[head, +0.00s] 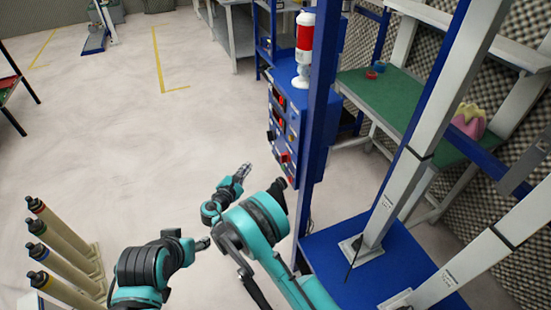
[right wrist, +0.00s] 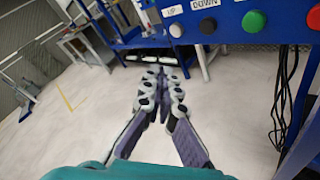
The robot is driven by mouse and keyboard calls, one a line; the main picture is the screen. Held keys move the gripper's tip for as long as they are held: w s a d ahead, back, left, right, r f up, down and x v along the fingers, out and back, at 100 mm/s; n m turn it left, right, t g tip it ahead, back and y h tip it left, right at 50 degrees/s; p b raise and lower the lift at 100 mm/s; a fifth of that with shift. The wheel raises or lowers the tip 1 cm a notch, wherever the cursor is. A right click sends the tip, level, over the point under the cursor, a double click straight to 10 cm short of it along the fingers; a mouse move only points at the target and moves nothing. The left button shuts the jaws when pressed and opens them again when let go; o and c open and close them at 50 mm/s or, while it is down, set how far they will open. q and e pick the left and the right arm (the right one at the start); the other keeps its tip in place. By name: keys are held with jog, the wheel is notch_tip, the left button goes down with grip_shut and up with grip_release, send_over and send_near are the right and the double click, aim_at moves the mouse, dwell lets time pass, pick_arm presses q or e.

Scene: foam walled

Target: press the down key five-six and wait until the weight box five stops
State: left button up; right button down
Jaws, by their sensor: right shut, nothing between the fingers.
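A blue control box (head: 288,125) with red displays and rows of buttons stands right of centre in the head view. In the right wrist view its lower edge carries a white button (right wrist: 176,29) under an UP label and a black key (right wrist: 208,25) under a DOWN label. My right gripper (head: 243,171) is shut and empty, left of and apart from the box; in the right wrist view its closed fingers (right wrist: 164,72) point below the keys. My left gripper (head: 204,243) is low in the head view; its fingers are unclear. I cannot identify weight box five.
A green button (right wrist: 253,21) and a red one (right wrist: 313,17) sit beside the keys. Cables hang below the box. A red and white lamp (head: 304,48) tops it. A blue base (head: 335,275) with pale posts stands right. Several capped cylinders (head: 62,235) stand left. The floor between is clear.

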aim_at(277, 157)
jog(key=w+d, duration=0.2)
jog(key=d, duration=0.6)
jog(key=shift+w, duration=0.3)
dwell(1.1)
jog(key=shift+w+d, duration=0.1)
jog(key=shift+d, duration=0.25)
